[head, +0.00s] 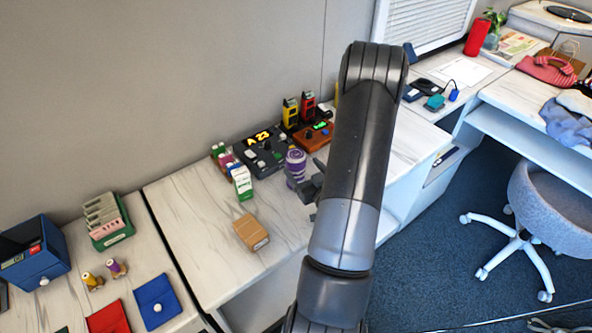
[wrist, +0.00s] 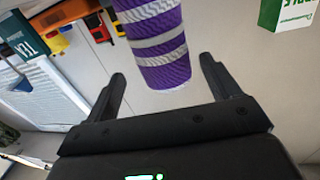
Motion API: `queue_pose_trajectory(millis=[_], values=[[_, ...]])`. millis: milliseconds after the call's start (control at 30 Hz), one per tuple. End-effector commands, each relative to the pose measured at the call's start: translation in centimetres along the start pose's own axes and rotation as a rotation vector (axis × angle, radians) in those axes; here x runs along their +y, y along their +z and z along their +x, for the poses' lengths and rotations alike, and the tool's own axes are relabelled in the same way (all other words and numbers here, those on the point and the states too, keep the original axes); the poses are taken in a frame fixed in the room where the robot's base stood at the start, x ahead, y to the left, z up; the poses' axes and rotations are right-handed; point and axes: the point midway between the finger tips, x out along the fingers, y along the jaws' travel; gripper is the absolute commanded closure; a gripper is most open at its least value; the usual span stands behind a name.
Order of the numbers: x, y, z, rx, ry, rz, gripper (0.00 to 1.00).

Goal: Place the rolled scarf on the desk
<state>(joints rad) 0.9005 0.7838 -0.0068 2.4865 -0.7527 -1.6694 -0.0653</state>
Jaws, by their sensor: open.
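The rolled scarf (head: 296,168) is a purple and pale grey striped roll, standing upright on the pale marbled desk (head: 205,262), beside the dark control box. My gripper (head: 311,187) is just right of it, low over the desk and partly hidden by my arm. In the wrist view my gripper (wrist: 162,68) is open, with one finger on each side of the line to the scarf (wrist: 156,38). One end of the scarf shows between the fingertips, with gaps on both sides. I see no contact. I cannot tell how deep it sits between the fingers.
Close left of the scarf stand a green and white box (head: 242,183) and a dark control box (head: 263,150). A brown box (head: 251,232) lies nearer the front. Yellow and red devices (head: 291,112) stand behind. The desk between the brown box and my gripper is clear.

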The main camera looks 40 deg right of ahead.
Motion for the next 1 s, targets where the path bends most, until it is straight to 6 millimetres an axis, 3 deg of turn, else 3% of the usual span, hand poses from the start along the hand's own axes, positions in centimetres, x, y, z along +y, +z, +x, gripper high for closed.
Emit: queue_pose_trajectory(millis=[267, 600, 800, 1000], values=[[-0.1, -0.1, 2.0, 0.001, 0.0, -0.001, 0.18], [-0.5, -0.3, 6.4, 0.0, 0.0, 0.0, 0.18], [-0.5, -0.2, 6.5, 0.0, 0.001, 0.0, 0.18], [-0.5, -0.2, 6.4, 0.0, 0.001, 0.0, 0.34]])
